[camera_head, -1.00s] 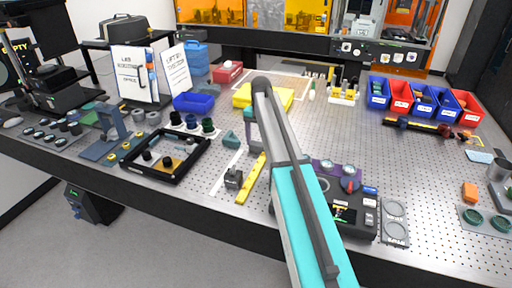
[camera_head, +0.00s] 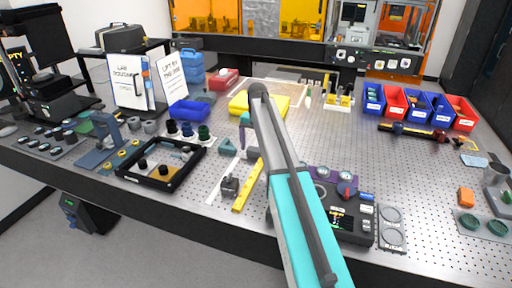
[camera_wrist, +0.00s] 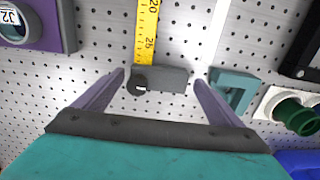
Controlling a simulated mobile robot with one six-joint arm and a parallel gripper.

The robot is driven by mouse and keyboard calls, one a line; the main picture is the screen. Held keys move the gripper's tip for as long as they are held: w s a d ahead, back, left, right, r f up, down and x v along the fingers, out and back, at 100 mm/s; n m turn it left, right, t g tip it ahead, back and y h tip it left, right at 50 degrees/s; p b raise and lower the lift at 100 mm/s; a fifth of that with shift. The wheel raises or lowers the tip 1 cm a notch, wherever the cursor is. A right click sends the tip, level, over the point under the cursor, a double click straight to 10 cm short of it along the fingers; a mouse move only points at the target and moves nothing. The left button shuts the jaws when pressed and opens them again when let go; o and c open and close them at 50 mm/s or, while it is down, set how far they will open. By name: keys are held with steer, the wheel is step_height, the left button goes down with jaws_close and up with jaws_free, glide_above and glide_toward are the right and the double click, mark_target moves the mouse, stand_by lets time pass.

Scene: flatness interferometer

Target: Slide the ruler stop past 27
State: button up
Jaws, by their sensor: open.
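A yellow ruler (camera_head: 246,188) lies on the perforated table, left of my arm. It also shows in the wrist view (camera_wrist: 147,30), with 20 and 25 readable. The grey stop block (camera_wrist: 160,78), with a black round knob (camera_wrist: 137,86), sits across the ruler just past 25; the 27 mark itself is not readable. The stop also shows at the ruler's far end in the head view (camera_head: 253,154). My gripper (camera_wrist: 161,77) is open, its two fingers apart on either side of the stop with gaps. In the head view my arm hides most of the gripper.
A teal block (camera_wrist: 232,92) stands right of the stop in the wrist view, and a purple-framed device (camera_wrist: 40,22) is to the left. In the head view, a small dark block (camera_head: 229,187) stands left of the ruler, and a black-framed tray (camera_head: 128,174) lies further left.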

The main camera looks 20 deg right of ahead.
mark_target(257, 150)
step_height(257, 150, up, 14)
steer(key=p, duration=0.7)
steer(key=shift+f, duration=0.15)
stand_by(0.5)
